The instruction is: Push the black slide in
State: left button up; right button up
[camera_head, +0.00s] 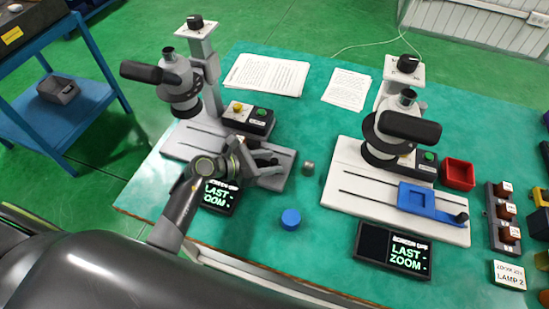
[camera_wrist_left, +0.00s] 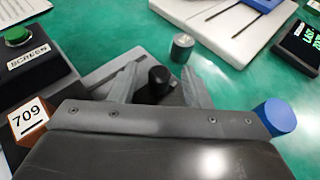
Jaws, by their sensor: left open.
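The left microscope-like device (camera_head: 190,95) has a pale base with slots. My left gripper (camera_head: 268,165) is over the right end of this base and covers most of what lies there. In the left wrist view, a black knob (camera_wrist_left: 158,80) shows between the two spread fingers of the left gripper (camera_wrist_left: 162,88); it appears to belong to the black slide, whose body is largely hidden. The fingers stand apart on either side of the knob; contact cannot be told. My right gripper is not in view.
A grey cylinder (camera_head: 308,168) and a blue round piece (camera_head: 290,219) stand right of the gripper. The right device (camera_head: 400,145) carries a blue slide (camera_head: 425,200). A brown block marked 709 (camera_wrist_left: 28,120) is left of the fingers. A black display (camera_head: 393,249) lies in front.

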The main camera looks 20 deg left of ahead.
pick_arm(q)
jog(key=shift+x, duration=1.05)
grip_shut()
